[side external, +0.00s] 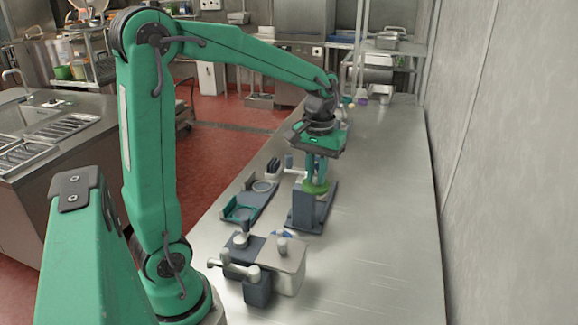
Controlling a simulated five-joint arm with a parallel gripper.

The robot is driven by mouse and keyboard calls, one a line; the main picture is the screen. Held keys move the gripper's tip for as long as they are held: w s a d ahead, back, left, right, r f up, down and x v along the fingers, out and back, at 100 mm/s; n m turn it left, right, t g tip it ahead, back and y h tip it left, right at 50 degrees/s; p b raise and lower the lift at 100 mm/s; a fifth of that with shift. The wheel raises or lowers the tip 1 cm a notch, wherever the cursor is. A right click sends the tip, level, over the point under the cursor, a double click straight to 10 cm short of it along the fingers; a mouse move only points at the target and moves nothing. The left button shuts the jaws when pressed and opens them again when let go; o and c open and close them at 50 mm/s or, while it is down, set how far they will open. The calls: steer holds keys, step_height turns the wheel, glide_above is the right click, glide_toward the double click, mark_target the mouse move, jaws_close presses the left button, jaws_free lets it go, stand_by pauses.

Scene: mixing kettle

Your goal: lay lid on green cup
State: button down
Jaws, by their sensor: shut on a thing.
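My gripper (316,182) points down over the far middle of the steel bench, its teal fingers shut.
The block stands on a dark base plate (326,200). To its left lie dark trays, one with a teal rim (238,213). Nearer stand a metal box with a knob (284,262) and a dark unit with a pale handle (257,288). The bench's right side (390,220) is clear up to the wall.

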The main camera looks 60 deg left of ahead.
step_height(320, 180, up, 4)
steer(key=shift+w+a+r, duration=0.1)
steer(key=shift+w, duration=0.05)
steer(key=w+a, duration=0.6)
steer(key=a, duration=0.3)
steer(key=w+a, duration=0.6)
steer(key=a, duration=0.4)
step_height(320, 180, down, 10)
steer(key=shift+d, duration=0.25)
steer(key=shift+f, duration=2.9)
steer(key=shift+f, duration=0.5)
stand_by(0.4)
steer(key=c, duration=1.3)
jaws_free()
